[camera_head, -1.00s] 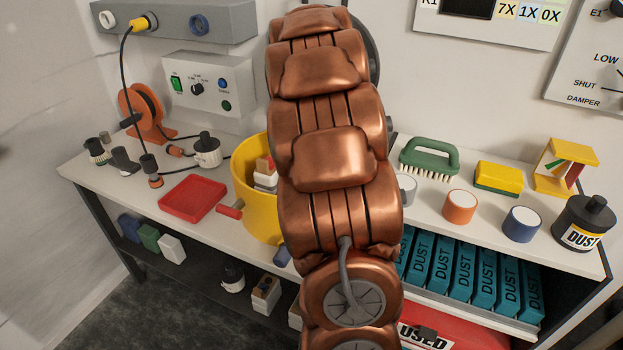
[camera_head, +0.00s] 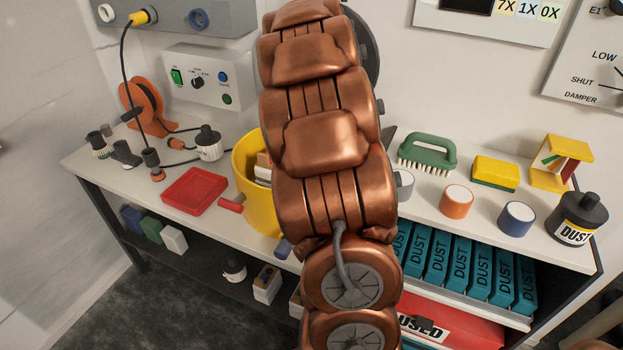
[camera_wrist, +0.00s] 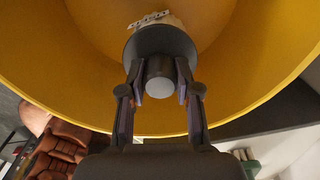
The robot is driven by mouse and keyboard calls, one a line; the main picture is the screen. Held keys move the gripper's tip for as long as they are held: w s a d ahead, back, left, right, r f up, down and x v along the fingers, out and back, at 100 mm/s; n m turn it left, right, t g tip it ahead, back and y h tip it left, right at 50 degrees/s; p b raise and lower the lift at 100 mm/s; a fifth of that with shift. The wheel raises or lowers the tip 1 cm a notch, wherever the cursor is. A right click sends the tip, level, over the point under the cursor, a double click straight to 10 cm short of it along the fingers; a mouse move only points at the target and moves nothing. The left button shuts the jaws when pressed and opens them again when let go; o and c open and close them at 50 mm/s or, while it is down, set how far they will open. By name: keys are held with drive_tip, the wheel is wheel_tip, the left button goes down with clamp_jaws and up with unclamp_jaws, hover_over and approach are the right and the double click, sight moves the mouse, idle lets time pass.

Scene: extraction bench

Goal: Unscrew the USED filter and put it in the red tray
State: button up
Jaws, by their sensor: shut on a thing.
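In the wrist view my gripper (camera_wrist: 160,92) has both fingers closed around the small grey knob of a dark round cap (camera_wrist: 160,44). The red tray (camera_head: 195,191) lies empty on the bench, left of the yellow bucket (camera_head: 262,200). My copper arm hides the gripper and the held thing in the head view.
A green brush (camera_head: 427,153), yellow sponge (camera_head: 494,173), round pots (camera_head: 456,202) and a DUST bottle (camera_head: 577,219) stand to the right. A red box (camera_head: 470,333) with a partly hidden label sits below.

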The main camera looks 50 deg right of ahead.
clamp_jaws()
drive_tip(key=n, duration=0.4)
drive_tip(key=shift+r+p, duration=1.45)
drive_tip(key=shift+r, duration=1.35)
